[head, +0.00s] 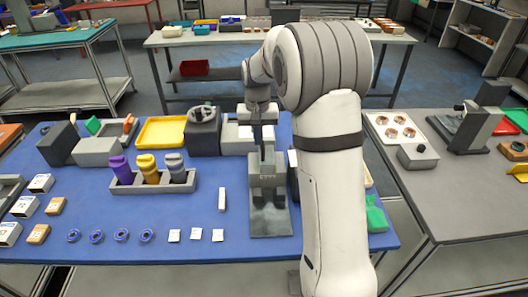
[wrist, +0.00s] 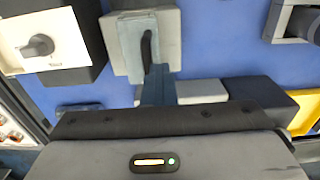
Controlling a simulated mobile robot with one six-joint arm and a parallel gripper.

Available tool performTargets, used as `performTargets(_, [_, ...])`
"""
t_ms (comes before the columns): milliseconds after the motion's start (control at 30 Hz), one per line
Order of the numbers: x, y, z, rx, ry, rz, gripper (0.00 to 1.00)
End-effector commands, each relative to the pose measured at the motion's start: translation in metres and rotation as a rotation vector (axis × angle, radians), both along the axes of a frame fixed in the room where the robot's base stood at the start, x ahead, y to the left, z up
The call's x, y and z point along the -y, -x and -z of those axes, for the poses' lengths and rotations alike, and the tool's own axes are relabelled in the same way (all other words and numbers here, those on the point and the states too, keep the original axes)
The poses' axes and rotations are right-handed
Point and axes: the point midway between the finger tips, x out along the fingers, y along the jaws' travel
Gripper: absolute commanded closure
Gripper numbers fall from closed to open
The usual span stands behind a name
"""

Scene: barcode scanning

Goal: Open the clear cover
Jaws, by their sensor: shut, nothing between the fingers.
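My gripper (head: 267,150) points down over the grey stand (head: 268,190) near the middle of the blue table. Its fingers look shut and empty. In the wrist view, my gripper (wrist: 156,75) reaches toward a pale grey block with a dark curved slot or handle (wrist: 147,45); I cannot tell whether they touch. I cannot make out a clear cover for certain in either view. A dark box with a white top and a grey knob (wrist: 40,45) sits at the left of the wrist view. My arm hides part of the table in the head view.
A dark box (head: 203,132) and a yellow tray (head: 162,131) stand left of my gripper. A rack (head: 150,182) with purple, yellow and grey tools is nearer. Small white pieces (head: 196,234) lie in front. A grey side table (head: 440,190) stands right.

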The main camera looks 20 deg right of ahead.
Motion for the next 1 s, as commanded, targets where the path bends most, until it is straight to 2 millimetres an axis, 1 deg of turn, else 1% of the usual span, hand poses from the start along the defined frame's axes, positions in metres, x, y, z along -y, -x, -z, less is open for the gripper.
performTargets(600, [0.029, 0.008, 0.008, -0.015, 0.006, 0.004, 1.00])
performTargets(1000, [0.044, 0.011, 0.009, -0.016, 0.003, 0.004, 1.00])
